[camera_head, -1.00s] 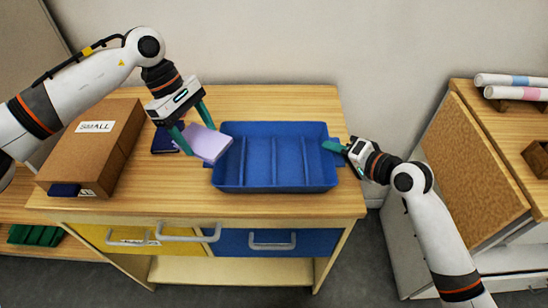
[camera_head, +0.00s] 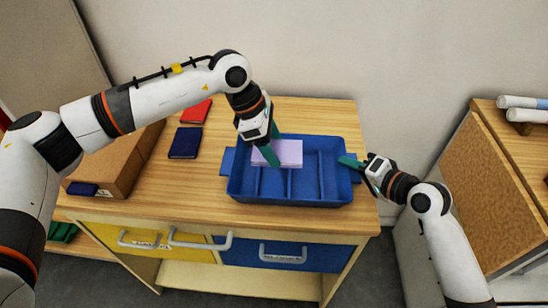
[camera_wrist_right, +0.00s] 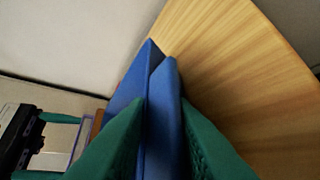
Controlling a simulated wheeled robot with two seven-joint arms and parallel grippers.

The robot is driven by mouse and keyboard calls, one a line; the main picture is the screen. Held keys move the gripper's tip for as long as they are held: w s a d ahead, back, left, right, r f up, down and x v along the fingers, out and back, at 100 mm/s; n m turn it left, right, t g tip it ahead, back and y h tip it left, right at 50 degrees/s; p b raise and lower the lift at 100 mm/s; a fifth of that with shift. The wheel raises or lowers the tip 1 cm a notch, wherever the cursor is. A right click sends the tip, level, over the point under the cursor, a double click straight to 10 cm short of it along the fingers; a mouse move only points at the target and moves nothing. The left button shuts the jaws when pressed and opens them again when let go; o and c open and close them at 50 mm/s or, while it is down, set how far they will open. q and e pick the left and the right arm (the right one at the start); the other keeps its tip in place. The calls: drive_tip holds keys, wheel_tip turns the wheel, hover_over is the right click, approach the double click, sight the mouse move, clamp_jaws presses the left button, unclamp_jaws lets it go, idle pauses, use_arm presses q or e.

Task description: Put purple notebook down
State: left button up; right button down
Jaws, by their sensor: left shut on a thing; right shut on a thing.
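The purple notebook (camera_head: 287,152) is held by my left gripper (camera_head: 270,148), which is shut on its left side. In the head view the notebook is over the back left part of the blue tray (camera_head: 345,192); I cannot tell whether it touches the dividers. My right gripper (camera_head: 358,164) is shut on the tray's right handle. In the right wrist view the green fingers (camera_wrist_right: 155,145) close on both sides of the blue tray edge (camera_wrist_right: 170,90).
A dark blue notebook (camera_head: 185,143) and a red notebook (camera_head: 196,111) lie on the wooden tabletop (camera_head: 190,195) left of the tray. A cardboard box (camera_head: 125,178) stands at the left, with a small dark blue item (camera_head: 82,188) at its front. Paper rolls (camera_head: 522,102) lie on the right cabinet.

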use_arm(q)
hover_over(273, 175)
drive_tip(key=shift+f, duration=2.25)
drive_tip(key=shift+f, duration=0.15)
drive_tip(key=shift+f, duration=0.4)
drive_tip(key=o, duration=1)
drive_tip(key=shift+r, duration=0.15)
drive_tip(key=v, duration=1.2)
drive_tip(key=shift+s+r, duration=0.1)
drive_tip(key=shift+r, duration=0.35)
